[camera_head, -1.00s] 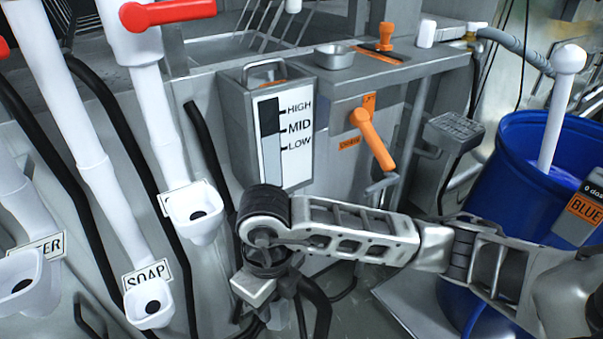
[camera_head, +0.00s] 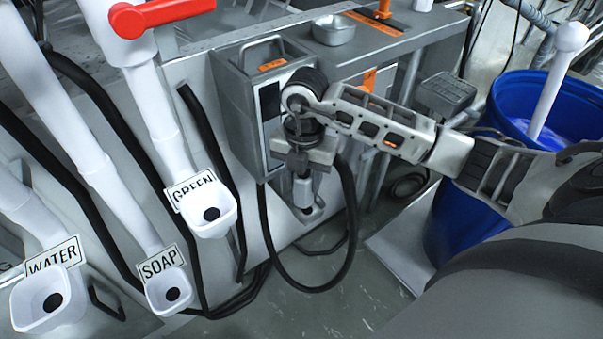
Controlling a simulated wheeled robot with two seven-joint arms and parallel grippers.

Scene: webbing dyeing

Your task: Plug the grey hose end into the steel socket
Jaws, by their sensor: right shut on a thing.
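My right gripper (camera_head: 302,168) points down in front of the grey tank and is shut on the grey hose end (camera_head: 302,190). The hose end hangs upright below the jaws; its upper part is hidden by them. The steel socket (camera_head: 309,214) is directly below it, low on the machine front. The hose end's lower tip meets or overlaps the socket in this view; I cannot tell whether it is inside or just above. A black hose (camera_head: 350,230) loops down to the floor beside the gripper. My left gripper is not in view.
White funnels labelled GREEN (camera_head: 211,214), SOAP (camera_head: 170,291) and WATER (camera_head: 47,300) stand at left with black hoses. A blue barrel (camera_head: 455,225) stands at right. A metal bowl (camera_head: 333,31) sits on the ledge. The grey floor is open in front of the machine.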

